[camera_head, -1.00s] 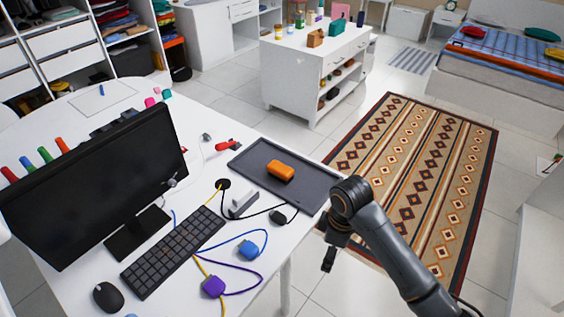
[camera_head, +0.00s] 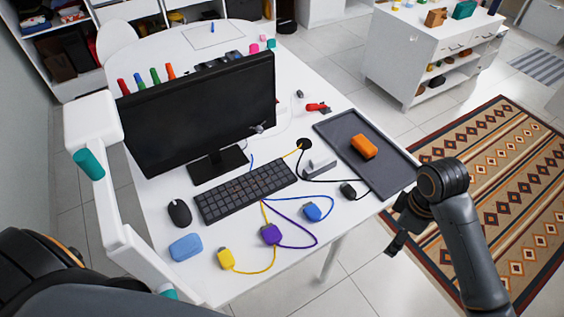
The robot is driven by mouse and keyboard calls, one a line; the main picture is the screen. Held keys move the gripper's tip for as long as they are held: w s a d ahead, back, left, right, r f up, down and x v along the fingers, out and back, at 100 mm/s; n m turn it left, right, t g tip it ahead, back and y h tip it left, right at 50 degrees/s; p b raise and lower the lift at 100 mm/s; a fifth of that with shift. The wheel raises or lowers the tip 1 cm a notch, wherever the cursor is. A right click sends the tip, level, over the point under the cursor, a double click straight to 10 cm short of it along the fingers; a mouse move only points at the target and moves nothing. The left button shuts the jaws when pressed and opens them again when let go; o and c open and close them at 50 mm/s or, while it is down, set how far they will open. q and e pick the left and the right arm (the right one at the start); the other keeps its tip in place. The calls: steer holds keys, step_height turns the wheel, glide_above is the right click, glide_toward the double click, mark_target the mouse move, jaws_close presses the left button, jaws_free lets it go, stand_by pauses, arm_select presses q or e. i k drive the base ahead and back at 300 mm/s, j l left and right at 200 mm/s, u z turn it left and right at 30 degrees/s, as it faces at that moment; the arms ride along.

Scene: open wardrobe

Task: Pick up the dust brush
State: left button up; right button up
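I cannot pick out a dust brush with certainty. A small red-handled item (camera_head: 317,107) with a dark part lies on the white desk (camera_head: 335,210) behind the dark tray; it is too small to identify. An orange block (camera_head: 363,146) lies on the dark grey tray (camera_head: 345,128). My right gripper (camera_head: 396,244) hangs past the desk's right front edge, apart from everything on it; its finger opening cannot be made out. Part of my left arm shows at the bottom left, but its gripper is out of view.
A white frame with teal ends (camera_head: 90,130) stands at the left. A white cabinet (camera_head: 420,50) and patterned rug (camera_head: 490,190) lie beyond the desk.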

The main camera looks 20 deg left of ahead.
mark_target(364, 147)
steer(key=i+l+u, duration=0.15)
steer(key=u, duration=0.2)
steer(key=i+l+u, duration=0.25)
steer(key=u, duration=0.15)
steer(key=i+l+u, duration=0.35)
steer(key=k+j, duration=0.05)
